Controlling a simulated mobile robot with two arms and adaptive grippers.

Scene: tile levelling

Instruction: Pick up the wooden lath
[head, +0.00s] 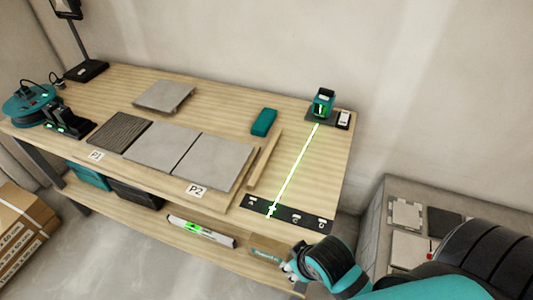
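The wooden lath (264,160) is a thin, light strip in the head view. It lies on the workbench (220,91) just right of the grey tiles, running from front to back. My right gripper (288,267) is low at the bottom right, in front of the bench's lower shelf and well apart from the lath. Its fingers are small and partly hidden by its own body, so I cannot tell whether they are open or shut. My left gripper is not in view.
Grey tiles (165,147) lie left of the lath, with a teal block (263,121) behind it. A laser device (322,103) casts a green line to a dark marked strip (287,215). A spirit level (201,231) lies on the lower shelf. A tile stack (408,212) stands at right.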

